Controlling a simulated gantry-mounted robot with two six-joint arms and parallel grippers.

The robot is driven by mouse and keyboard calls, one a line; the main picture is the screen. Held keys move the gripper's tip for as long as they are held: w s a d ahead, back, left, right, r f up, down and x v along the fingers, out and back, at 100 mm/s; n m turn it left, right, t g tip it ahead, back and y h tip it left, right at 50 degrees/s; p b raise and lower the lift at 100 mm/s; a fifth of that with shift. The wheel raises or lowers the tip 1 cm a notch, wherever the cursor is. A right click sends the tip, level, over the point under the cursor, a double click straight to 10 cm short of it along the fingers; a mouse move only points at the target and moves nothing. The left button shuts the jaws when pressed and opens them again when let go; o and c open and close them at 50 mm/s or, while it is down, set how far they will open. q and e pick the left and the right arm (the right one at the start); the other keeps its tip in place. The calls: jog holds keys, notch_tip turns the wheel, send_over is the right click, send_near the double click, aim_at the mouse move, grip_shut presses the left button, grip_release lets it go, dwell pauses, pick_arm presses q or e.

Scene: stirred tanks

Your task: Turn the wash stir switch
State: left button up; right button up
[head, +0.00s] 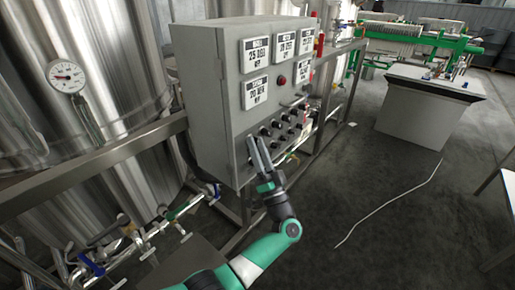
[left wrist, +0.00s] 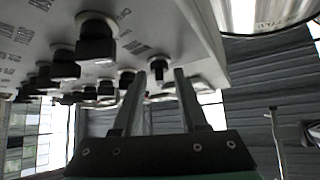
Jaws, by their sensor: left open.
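The grey control panel (head: 222,100) carries rows of black switch knobs (head: 276,124) on its lower front. My left gripper (head: 257,140) is in front of the panel's lower left part, fingers pointing at the panel. In the left wrist view the left gripper (left wrist: 157,75) is open, and a small black knob (left wrist: 157,67) shows between its fingertips. Whether the fingers touch this knob I cannot tell. Larger black knobs (left wrist: 96,45) stand to the left in that view. The small switch labels are unreadable, so I cannot tell which one is the wash stir switch. My right gripper is not in view.
Several white display labels (head: 255,50) and a red button (head: 282,80) sit above the switches. A steel tank (head: 75,110) with a gauge (head: 67,77) stands left. Pipes with valves (head: 140,240) run below. The floor (head: 400,200) to the right is mostly open.

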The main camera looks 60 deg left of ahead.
pick_arm(q)
grip_shut()
jog(key=n+g+b, duration=0.1)
jog(key=n+g, duration=0.1)
jog(key=n+g+y+b, duration=0.1)
jog(key=n+g+b, duration=0.1)
jog(key=n+g, duration=0.1)
jog(key=shift+w+f+n, duration=0.15)
jog(key=shift+n, duration=0.15)
grip_release()
